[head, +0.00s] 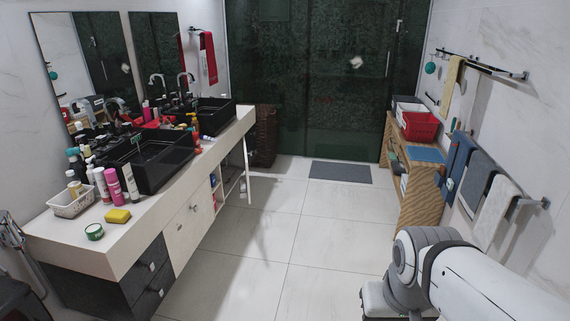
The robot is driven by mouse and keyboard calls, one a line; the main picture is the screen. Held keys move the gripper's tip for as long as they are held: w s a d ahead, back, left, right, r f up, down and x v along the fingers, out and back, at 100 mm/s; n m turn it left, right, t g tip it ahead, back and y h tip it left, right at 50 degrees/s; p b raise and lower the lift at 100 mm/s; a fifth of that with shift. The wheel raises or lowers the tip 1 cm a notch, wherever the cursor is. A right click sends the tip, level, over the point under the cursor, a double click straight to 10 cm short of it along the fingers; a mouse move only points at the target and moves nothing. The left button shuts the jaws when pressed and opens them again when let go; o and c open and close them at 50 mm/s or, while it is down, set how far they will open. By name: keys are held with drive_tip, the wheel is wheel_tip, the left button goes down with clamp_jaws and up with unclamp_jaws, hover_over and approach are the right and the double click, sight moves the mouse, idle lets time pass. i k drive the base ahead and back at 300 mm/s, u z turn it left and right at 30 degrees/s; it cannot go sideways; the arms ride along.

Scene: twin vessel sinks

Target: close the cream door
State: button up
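Cream door fronts (188,228) with small metal handles are on the front of the long vanity at the left, between dark drawers and an open shelf section. They are seen at a steep angle, and I cannot tell how far any of them stands ajar. My white and grey arm enters at the lower right, well apart from the vanity across the floor. My gripper's fingers are not in view.
Two black vessel sinks (158,163) and several bottles stand on the pale counter (150,215). Dark drawers (152,284) sit at its near end. A wooden shelf unit (420,196) and hanging towels (478,175) line the right wall. The tiled floor (285,240) between is clear.

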sight(245, 195)
drive_tip(key=z, duration=0.4)
drive_tip(key=i, duration=3.25)
drive_tip(key=u, duration=1.7)
drive_tip(key=k, duration=0.55)
drive_tip(key=z, duration=0.4)
drive_tip(key=i, duration=0.85)
drive_tip(key=z, duration=0.2)
